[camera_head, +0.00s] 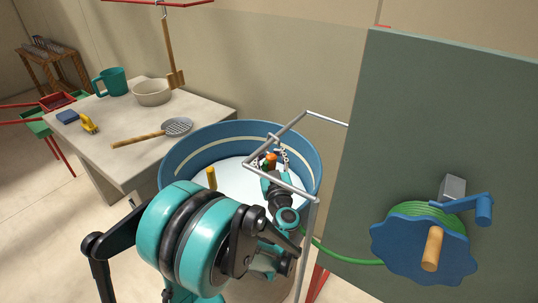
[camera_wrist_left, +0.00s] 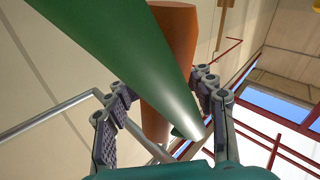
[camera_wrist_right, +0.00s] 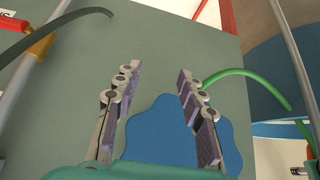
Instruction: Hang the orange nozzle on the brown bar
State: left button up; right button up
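The orange nozzle (camera_head: 270,159) shows as a small upright piece over the round blue tub, beside the grey frame. My left gripper (camera_head: 272,160) reaches it with its fingers on either side. In the left wrist view, the orange piece (camera_wrist_left: 178,35) stands between the spread fingers, partly hidden by a thick green hose (camera_wrist_left: 110,50). The fingers look apart; contact is unclear. My right gripper (camera_wrist_right: 158,72) is open and empty, facing the dark green panel and the blue reel. A brown bar (camera_head: 167,42) hangs from a red rail at the back; no other brown bar is clear.
The grey metal frame (camera_head: 298,190) stands close to my left gripper. The blue tub (camera_head: 190,150) holds pale contents. The reel (camera_head: 405,250) is on the panel (camera_head: 450,110), with green hose running left. A table (camera_head: 100,155) carries a mug, bowl and skimmer.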

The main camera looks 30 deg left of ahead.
pick_arm(q)
jog(key=v, duration=1.1)
jog(key=shift+w, duration=0.1)
jog(key=shift+s+d, duration=0.35)
jog(key=shift+s, duration=0.1)
